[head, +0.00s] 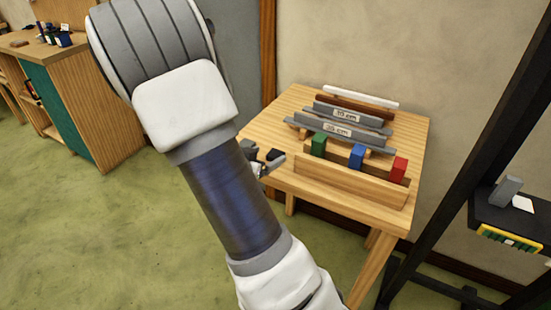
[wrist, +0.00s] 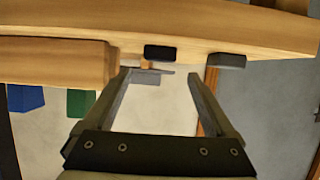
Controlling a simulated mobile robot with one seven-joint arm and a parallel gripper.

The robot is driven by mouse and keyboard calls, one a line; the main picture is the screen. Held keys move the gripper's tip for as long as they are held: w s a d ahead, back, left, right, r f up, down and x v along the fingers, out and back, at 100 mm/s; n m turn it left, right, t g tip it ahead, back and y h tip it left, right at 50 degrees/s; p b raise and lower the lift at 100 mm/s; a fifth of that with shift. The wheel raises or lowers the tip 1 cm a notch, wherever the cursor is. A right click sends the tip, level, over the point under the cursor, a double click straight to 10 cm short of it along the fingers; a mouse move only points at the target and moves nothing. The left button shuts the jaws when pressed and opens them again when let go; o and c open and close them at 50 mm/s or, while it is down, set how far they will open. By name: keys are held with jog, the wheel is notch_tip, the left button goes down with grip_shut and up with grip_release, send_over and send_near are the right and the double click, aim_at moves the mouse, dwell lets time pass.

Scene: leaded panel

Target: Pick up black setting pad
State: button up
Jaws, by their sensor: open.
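The black setting pad (wrist: 160,52) shows in the wrist view as a small dark block at the edge of the wooden table. My gripper (wrist: 159,75) is open and empty, with the pad just beyond its fingertips and roughly centred between them. I see a gap between the pad and both fingers. In the head view the pad (head: 275,155) seems to be the small dark piece at the table's left edge. My gripper (head: 265,168) is beside it there, mostly hidden behind my arm.
A grey block (wrist: 227,61) lies right of the pad in the wrist view. The wooden table (head: 290,186) also holds a rack (head: 335,182) with green (head: 318,145), blue (head: 357,156) and red (head: 399,169) blocks. Labelled grey bars (head: 338,130) lie behind. A dark shelf (head: 510,218) stands right.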

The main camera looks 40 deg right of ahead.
aim_at(277, 151)
jog(key=b+x, duration=0.1)
jog(key=x, duration=0.4)
jog(key=shift+s+f+b, duration=0.1)
jog(key=shift+f+b, duration=0.1)
jog(key=shift+b, duration=0.1)
jog(key=shift+c, duration=0.3)
grip_shut()
